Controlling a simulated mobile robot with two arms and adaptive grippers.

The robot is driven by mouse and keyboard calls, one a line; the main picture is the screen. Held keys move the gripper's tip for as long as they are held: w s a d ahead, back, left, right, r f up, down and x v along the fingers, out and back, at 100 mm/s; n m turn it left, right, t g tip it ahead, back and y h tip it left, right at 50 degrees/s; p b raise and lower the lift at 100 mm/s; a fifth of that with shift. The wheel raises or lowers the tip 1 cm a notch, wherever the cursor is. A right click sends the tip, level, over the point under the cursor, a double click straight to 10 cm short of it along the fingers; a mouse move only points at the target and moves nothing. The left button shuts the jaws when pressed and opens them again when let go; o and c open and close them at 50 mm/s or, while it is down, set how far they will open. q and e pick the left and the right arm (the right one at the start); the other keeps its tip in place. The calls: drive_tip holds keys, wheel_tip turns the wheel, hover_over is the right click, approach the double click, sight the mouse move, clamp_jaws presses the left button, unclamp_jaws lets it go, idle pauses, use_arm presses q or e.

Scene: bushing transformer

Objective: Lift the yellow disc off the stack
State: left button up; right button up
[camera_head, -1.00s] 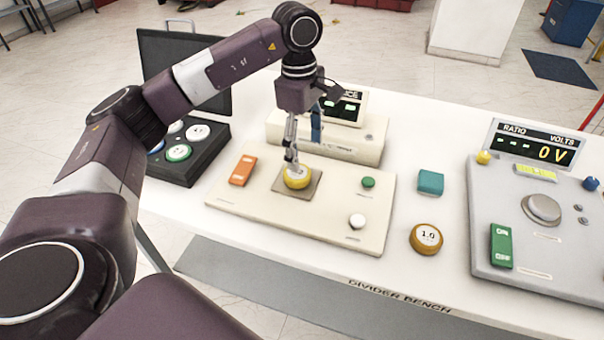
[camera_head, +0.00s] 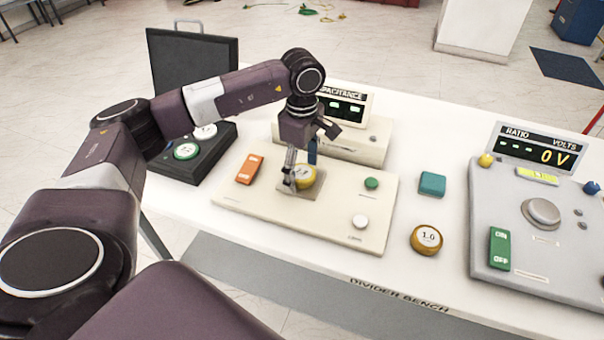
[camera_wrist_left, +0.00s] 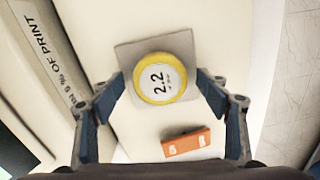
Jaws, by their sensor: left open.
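The yellow disc (camera_head: 305,178), with a white face, sits on a square grey plate (camera_head: 290,192) on the cream board. In the left wrist view the disc (camera_wrist_left: 160,78) reads 2.2 and lies between and just beyond my fingertips. Whether other discs lie under it cannot be told. My left gripper (camera_head: 299,184) is open and low at the disc, one finger in front of its left side. The left wrist view shows the gripper (camera_wrist_left: 163,84) with its fingers apart on both sides of the disc, with gaps showing. My right gripper is not in view.
A capacitance meter (camera_head: 345,143) stands behind. A black case (camera_head: 190,165) with discs is left. A teal block (camera_head: 432,184), a 1.0 disc (camera_head: 426,240) and a grey ratio console (camera_head: 480,200) are right.

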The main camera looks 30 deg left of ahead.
use_arm(q)
drive_tip(key=c, duration=1.5)
drive_tip(key=shift+r, duration=0.1)
